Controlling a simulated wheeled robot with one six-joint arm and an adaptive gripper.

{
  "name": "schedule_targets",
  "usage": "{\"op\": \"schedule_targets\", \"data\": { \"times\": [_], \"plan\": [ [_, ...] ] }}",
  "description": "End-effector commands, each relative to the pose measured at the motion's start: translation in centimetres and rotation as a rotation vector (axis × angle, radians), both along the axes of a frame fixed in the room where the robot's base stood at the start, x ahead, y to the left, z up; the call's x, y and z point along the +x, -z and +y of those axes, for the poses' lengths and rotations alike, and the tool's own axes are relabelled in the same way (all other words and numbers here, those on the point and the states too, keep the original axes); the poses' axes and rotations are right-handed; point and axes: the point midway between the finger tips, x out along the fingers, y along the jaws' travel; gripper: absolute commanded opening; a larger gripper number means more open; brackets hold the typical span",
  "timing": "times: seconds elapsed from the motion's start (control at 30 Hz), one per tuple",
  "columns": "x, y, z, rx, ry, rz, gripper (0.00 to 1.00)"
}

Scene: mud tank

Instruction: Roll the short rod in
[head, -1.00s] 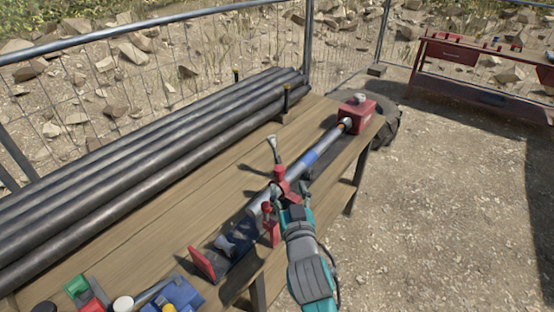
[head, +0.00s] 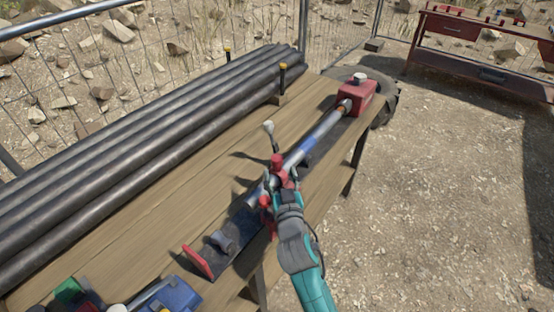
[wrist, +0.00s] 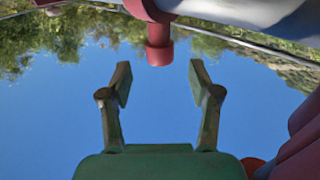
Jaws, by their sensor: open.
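A grey rod with a blue band (head: 298,157) lies along a dark rail on the wooden bench. Its far end meets a red box (head: 362,96). A red clamp with an upright grey lever (head: 269,130) stands at the rod's nearer part. My gripper (wrist: 158,68) is open, with nothing clearly held between its fingers. In the wrist view a red cylindrical part (wrist: 159,50) shows just beyond the fingertips, and a grey tube (wrist: 265,12) crosses the top right. I cannot tell whether they touch.
Several long dark pipes (head: 160,150) lie along the bench's back, held by yellow-topped posts. A red end plate (head: 197,262) and a blue tool box (head: 175,296) are at the near end. A wire fence stands behind. Open dirt ground (head: 430,200) lies to the right.

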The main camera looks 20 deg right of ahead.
Motion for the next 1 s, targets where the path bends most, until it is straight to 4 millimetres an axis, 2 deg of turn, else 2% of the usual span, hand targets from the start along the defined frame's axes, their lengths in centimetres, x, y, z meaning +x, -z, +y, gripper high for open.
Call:
{"op": "schedule_targets", "data": {
  "times": [0.2, 0.4, 0.8, 0.87, 1.0],
  "plan": [
    [3.6, -0.2, -0.6, 0.0, 0.002, -0.001, 0.62],
    [5.6, -0.1, -0.9, 0.0, 0.001, -0.001, 0.62],
    [6.2, -0.1, -1.0, 0.0, 0.0, -0.001, 0.62],
    [6.2, -0.1, -1.0, 0.0, 0.0, -0.001, 0.5],
    [6.2, -0.1, -1.0, 0.0, 0.0, -0.001, 0.15]
  ]
}}
